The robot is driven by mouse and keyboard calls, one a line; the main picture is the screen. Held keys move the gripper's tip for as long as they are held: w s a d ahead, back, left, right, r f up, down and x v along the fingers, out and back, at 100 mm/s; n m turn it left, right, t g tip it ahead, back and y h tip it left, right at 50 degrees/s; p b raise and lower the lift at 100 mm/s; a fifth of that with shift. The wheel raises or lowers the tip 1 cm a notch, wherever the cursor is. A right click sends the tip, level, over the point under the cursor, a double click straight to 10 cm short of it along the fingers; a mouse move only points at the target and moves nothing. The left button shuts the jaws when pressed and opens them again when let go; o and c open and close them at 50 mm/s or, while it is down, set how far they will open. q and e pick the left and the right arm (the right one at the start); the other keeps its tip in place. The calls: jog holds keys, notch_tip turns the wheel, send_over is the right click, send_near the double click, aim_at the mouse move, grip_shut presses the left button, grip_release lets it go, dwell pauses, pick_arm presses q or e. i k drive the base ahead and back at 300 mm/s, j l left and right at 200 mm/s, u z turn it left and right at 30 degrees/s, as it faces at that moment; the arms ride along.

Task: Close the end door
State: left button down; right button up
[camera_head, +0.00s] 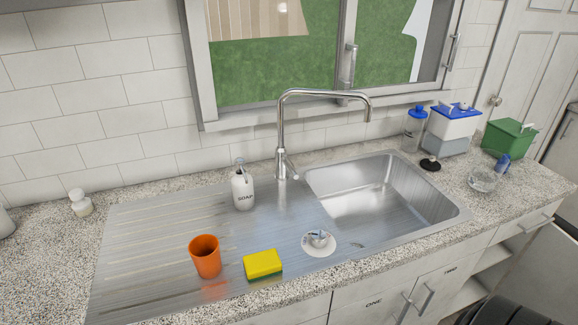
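Below the counter front, a cabinet door labelled ONE (360,312) and a door labelled TWO (455,272) appear shut, with bar handles side by side. To the right of TWO, the end compartment (490,271) is open and its pale shelf shows. A pale panel (540,268) at the right edge appears to be the end door swung outward; its handle and lower part are not clearly visible. Neither of my grippers is in view.
A drawer front (528,226) with a bar handle is above the open compartment. A dark rounded shape (505,312) covers the bottom right. The counter (400,262) holds a sink, orange cup (205,257), sponge (263,264) and glass bowl (483,180).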

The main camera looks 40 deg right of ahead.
aim_at(544, 281)
jog(key=k+l, duration=0.1)
jog(key=l, duration=0.35)
jog(key=k+l, duration=0.15)
jog(key=l, duration=0.3)
jog(key=k+l, duration=0.1)
jog(key=l, duration=0.35)
jog(key=k+l, duration=0.15)
jog(key=l, duration=0.3)
jog(key=k+l, duration=0.1)
jog(key=l, duration=0.35)
jog(key=k+l, duration=0.1)
jog(key=l, duration=0.35)
jog(key=k+l, duration=0.15)
jog(key=l, duration=0.3)
jog(key=k+l, duration=0.2)
jog(key=l, duration=0.15)
jog(key=k+l, duration=0.15)
jog(key=l, duration=0.25)
jog(key=k+l, duration=0.2)
jog(key=l, duration=0.15)
jog(key=k+l, duration=0.2)
jog(key=l, duration=0.15)
jog(key=k+l, duration=0.2)
jog(key=l, duration=0.15)
jog(key=k+l, duration=0.15)
jog(key=l, duration=0.25)
jog(key=k+l, duration=0.2)
jog(key=l, duration=0.15)
jog(key=k+l, duration=0.2)
jog(key=l, duration=0.15)
